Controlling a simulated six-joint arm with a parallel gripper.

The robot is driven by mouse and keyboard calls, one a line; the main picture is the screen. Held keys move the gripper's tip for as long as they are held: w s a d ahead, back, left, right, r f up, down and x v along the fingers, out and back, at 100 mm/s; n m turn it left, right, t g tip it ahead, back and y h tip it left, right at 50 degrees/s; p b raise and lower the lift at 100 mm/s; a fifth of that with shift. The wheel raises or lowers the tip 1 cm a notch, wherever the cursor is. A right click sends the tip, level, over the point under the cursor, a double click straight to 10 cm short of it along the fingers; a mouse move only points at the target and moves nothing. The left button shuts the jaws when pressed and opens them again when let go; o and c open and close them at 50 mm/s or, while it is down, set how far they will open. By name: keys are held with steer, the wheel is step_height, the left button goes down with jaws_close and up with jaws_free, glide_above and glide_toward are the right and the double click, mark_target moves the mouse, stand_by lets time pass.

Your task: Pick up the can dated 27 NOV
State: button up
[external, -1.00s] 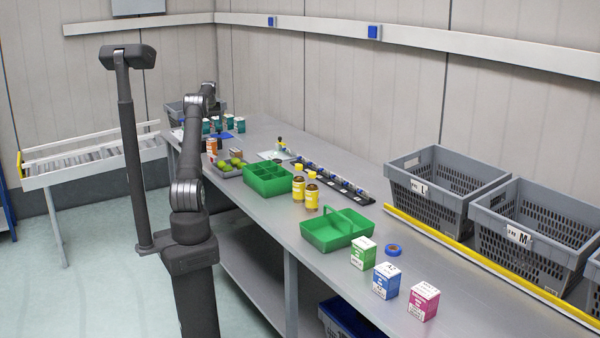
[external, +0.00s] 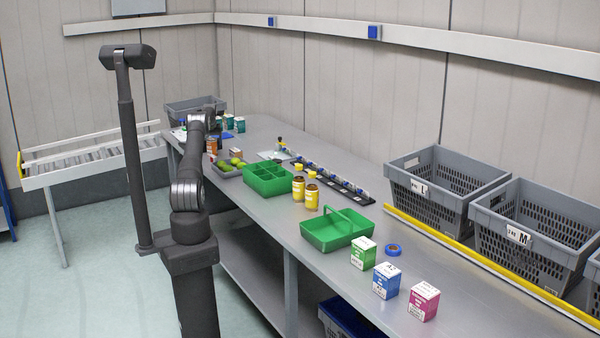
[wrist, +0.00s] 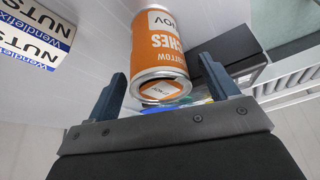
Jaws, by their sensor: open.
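An orange can (wrist: 158,45) with a silver rim fills the middle of the wrist view, upside down in the picture. In the external view an orange can (external: 212,146) stands at the far end of the bench beside my forearm; my gripper's fingers are hidden there. Teal cans (external: 240,125) stand behind it.
A grey crate (external: 190,108) stands at the far end.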

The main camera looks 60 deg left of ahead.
steer(key=shift+a+f, duration=0.1)
steer(key=shift+f, duration=0.25)
steer(key=shift+c, duration=0.2)
steer(key=shift+r, duration=0.1)
steer(key=c, duration=1.2)
steer(key=shift+c, duration=0.2)
